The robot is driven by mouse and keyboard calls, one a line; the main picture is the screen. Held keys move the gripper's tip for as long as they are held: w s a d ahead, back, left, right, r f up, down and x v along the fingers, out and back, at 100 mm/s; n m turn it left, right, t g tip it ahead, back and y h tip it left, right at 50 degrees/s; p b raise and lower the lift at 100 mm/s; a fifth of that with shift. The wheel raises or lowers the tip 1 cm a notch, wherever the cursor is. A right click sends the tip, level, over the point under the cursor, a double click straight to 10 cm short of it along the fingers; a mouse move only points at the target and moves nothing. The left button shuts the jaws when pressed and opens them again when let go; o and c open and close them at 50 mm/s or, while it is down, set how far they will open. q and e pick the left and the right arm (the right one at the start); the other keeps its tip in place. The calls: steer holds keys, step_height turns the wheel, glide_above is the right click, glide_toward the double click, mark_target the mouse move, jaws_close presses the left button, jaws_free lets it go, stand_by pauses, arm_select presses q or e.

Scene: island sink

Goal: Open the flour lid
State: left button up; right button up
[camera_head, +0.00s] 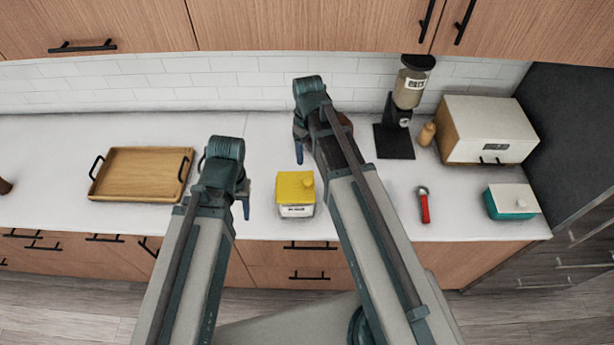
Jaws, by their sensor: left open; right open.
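A small white container with a label and a yellow lid (294,188) stands upright on the white counter near its front edge. The label is too small to read. My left gripper (225,192) is to the left of the container, apart from it, open and empty. My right gripper (302,135) is behind the container in the picture, above the counter, open and apart from it. Its arm passes just right of the container.
A wooden tray (140,174) lies at the left. A coffee grinder (396,140), a small brown bottle (427,133) and a white box with wooden side (490,130) stand at the back right. A red-handled tool (424,207) and a teal container (511,202) are front right. Upper cabinets overhang the back.

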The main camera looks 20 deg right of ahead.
mark_target(308, 181)
step_height(308, 181, down, 13)
steer(key=b, duration=1.2)
jaws_close()
stand_by(0.8)
